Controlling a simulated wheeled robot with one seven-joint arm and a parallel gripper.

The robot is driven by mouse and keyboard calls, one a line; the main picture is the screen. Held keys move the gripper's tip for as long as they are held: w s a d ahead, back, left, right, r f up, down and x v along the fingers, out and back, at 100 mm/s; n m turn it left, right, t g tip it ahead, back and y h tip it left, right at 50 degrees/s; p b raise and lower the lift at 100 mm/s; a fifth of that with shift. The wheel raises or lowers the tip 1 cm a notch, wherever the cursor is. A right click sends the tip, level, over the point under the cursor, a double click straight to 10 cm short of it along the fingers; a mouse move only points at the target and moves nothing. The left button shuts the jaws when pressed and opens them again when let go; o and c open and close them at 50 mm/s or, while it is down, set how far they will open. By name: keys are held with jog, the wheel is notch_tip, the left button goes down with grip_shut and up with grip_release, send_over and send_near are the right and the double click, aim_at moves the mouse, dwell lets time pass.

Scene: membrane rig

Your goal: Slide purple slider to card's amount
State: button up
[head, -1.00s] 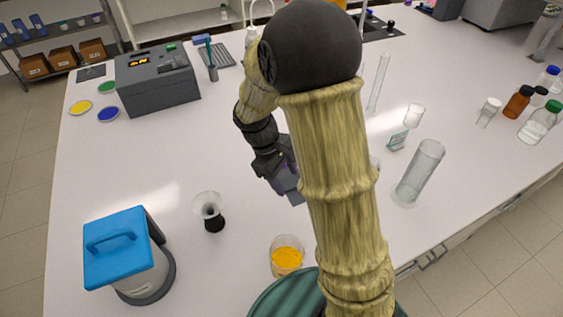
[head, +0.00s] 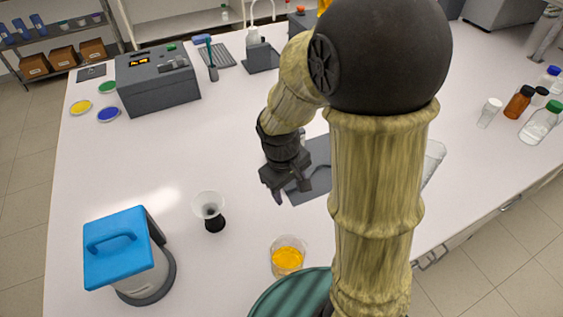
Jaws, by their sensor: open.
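My gripper (head: 290,195) is open, pointing down over the left edge of a flat grey plate (head: 316,190) on the white bench. A dark curved mark shows on the plate beside the fingers. I cannot tell whether the fingers touch anything. The purple slider is not visible; my gripper and arm cover much of the area around the plate. The card is not visible either, with my arm covering that part of the bench.
A black-based funnel-shaped vessel (head: 209,212) and a beaker of yellow material (head: 287,257) stand in front. A blue-lidded device (head: 125,255) is front left. A clear cylinder (head: 433,160) is partly behind my arm. A grey box instrument (head: 157,85) stands back left.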

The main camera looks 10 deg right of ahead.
jog(key=w+a+f+n+t+h, duration=0.2)
jog(key=w+a+n+h, duration=1)
jog(key=a+n, duration=0.1)
jog(key=shift+w+a+f+n+t, duration=0.2)
jog(key=shift+a+f+n+t, duration=0.15)
jog(key=shift+n, duration=0.55)
jog(key=shift+d+f, duration=0.1)
jog(key=shift+d, duration=0.05)
jog(key=p+x, duration=0.4)
jog(key=x, duration=1.3)
jog(key=shift+f, duration=0.15)
